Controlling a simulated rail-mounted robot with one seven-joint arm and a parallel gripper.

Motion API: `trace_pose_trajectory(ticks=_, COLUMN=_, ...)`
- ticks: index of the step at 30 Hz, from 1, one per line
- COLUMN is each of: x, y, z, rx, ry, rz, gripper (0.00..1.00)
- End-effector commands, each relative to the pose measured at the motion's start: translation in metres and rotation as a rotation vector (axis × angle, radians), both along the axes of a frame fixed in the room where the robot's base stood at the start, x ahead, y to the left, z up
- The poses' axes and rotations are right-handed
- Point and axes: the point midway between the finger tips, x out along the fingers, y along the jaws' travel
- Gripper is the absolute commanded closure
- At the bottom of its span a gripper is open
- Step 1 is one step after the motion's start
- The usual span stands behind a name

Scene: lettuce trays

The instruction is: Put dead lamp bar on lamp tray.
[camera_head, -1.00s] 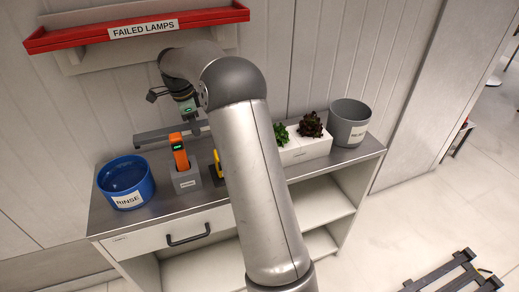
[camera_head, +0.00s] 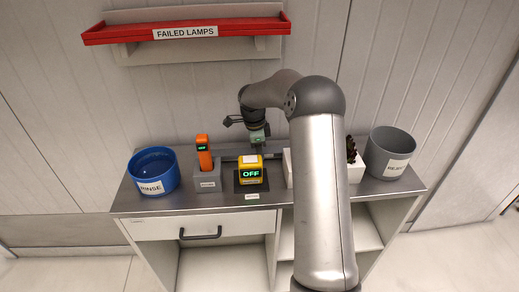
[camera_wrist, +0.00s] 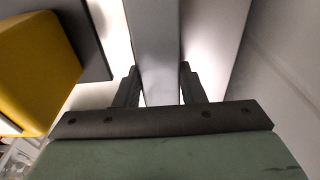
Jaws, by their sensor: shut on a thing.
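The lamp bar (camera_wrist: 158,45) is a long, plain grey bar running up the middle of the wrist view. My gripper (camera_wrist: 160,90) is shut on it, one dark finger on each side. In the head view my gripper (camera_head: 258,143) is low over the back of the counter, just behind the yellow box; the bar is hard to make out there. The lamp tray (camera_head: 115,34) is the long red shelf labelled FAILED LAMPS, high on the wall, up and left of my gripper. It looks empty from here.
On the counter (camera_head: 130,203) stand a blue RINSE bowl (camera_head: 155,172), an orange device (camera_head: 204,152) in a grey holder, a yellow box (camera_head: 250,171) reading OFF, a white planter (camera_head: 356,172) partly behind my arm, and a grey bin (camera_head: 390,153). The wall below the tray is clear.

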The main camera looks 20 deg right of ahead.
Motion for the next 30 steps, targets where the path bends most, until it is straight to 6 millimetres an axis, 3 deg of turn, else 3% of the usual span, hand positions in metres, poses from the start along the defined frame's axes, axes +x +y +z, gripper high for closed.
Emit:
trace_pose_trajectory(ticks=3, x=0.000, y=0.000, z=-0.003, rx=-0.001, ry=-0.001, rz=0.000, gripper=0.98)
trace_pose_trajectory(ticks=4, x=0.000, y=0.000, z=-0.002, rx=-0.001, ry=0.000, rz=0.000, gripper=0.55)
trace_pose_trajectory(ticks=6, x=0.000, y=0.000, z=-0.002, rx=-0.001, ry=0.000, rz=0.000, gripper=0.42)
trace_pose_trajectory(ticks=17, x=0.000, y=0.000, z=0.004, rx=0.000, ry=-0.001, rz=0.000, gripper=0.42)
trace_pose_trajectory(ticks=30, x=0.004, y=0.010, z=0.088, rx=-0.003, ry=-0.002, rz=0.000, gripper=0.42)
